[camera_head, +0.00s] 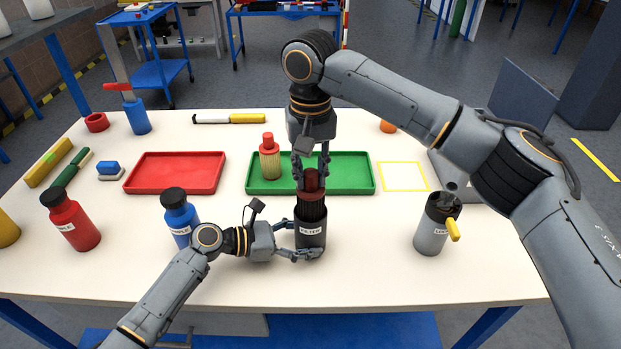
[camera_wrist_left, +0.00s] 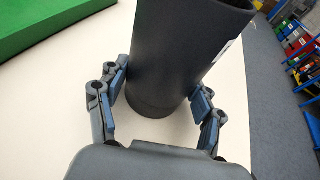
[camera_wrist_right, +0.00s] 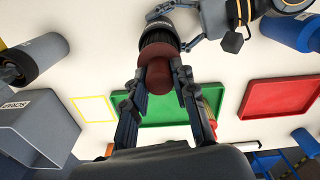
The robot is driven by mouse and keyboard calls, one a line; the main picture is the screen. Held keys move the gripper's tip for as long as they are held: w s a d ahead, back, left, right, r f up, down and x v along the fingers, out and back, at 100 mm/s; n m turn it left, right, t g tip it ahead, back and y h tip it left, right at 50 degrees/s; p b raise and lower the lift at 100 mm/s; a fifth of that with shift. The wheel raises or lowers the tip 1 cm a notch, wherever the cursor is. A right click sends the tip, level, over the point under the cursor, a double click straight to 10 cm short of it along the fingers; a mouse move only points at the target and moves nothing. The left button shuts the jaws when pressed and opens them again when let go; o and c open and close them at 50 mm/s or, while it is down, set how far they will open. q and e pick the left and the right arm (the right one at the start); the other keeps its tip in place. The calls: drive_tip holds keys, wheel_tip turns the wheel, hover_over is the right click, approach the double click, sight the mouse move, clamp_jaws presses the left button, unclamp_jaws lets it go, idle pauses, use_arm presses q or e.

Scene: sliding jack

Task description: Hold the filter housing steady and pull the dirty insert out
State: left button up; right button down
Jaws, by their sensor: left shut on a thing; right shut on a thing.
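The dark cylindrical filter housing (camera_head: 311,236) stands upright on the table in front of the green tray; it also fills the middle of the left wrist view (camera_wrist_left: 185,50). My left gripper (camera_head: 303,242) is shut around the housing from the left, low on its body. The dirty insert (camera_head: 312,208), dark and pleated with a dark red cap, sticks up out of the housing's top. Its lower end is hidden inside. My right gripper (camera_head: 311,178) is shut on the insert's red cap from above; the cap sits between the fingers in the right wrist view (camera_wrist_right: 158,74).
A tan insert with red cap (camera_head: 269,157) stands on the left of the green tray (camera_head: 345,172). A red tray (camera_head: 175,172) lies left, empty. Blue (camera_head: 180,216) and red bottles (camera_head: 70,219) stand left; a grey can (camera_head: 432,226) stands right, near my right arm.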

drive_tip(key=shift+r, duration=3)
use_arm(q)
drive_tip(key=o, duration=1.1)
drive_tip(key=shift+a, duration=0.15)
